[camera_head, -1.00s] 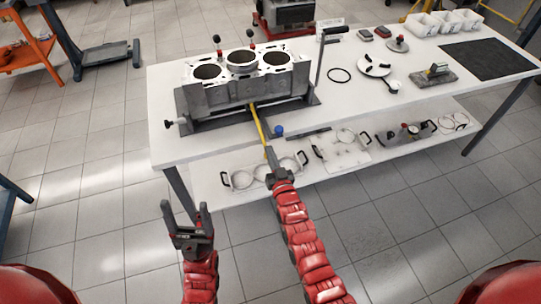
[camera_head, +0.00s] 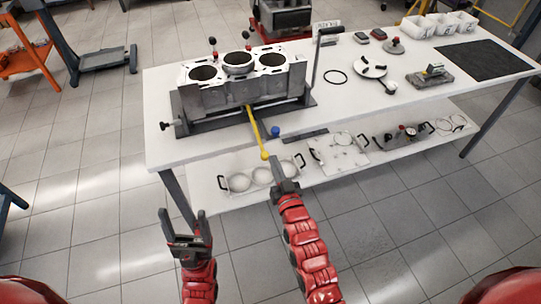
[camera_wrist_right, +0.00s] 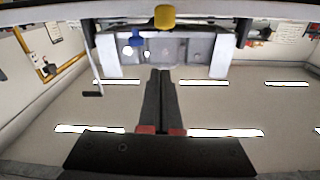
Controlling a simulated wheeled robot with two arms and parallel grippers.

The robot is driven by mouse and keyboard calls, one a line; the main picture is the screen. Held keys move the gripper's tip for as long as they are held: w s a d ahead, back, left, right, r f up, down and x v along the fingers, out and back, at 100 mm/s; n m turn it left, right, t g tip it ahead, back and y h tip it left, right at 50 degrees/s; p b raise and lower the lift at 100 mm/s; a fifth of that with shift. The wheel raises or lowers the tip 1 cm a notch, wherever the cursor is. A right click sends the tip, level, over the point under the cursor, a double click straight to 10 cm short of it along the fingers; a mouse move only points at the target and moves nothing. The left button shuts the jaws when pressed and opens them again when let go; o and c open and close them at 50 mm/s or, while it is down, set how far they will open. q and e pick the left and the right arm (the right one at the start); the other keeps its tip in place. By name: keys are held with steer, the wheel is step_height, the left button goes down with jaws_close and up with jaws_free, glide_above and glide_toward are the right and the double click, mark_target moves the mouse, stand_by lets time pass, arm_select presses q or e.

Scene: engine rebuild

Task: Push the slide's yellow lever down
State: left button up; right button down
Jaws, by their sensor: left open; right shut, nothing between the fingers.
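The yellow lever (camera_head: 255,132) comes out of the front of the slide under the engine block (camera_head: 240,85) and slants down past the table's front edge to a round knob. In the right wrist view the lever's knob (camera_wrist_right: 165,17) shows at the top, beyond the fingertips. My right gripper (camera_head: 276,160) is shut and empty, close beside and just below the knob. Its shut fingers also show in the right wrist view (camera_wrist_right: 160,75). I cannot tell if they touch the knob. My left gripper (camera_head: 184,215) is open and empty, in front of the table at lower left.
A blue knob (camera_head: 275,132) sits right of the lever at the table's front edge. The lower shelf (camera_head: 300,181) holds gaskets and handled parts. The tabletop (camera_head: 350,110) bears a black ring, discs, bins and a dark mat. The floor in front is clear.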

steer(key=shift+v, duration=0.95)
steer(key=shift+r, duration=0.1)
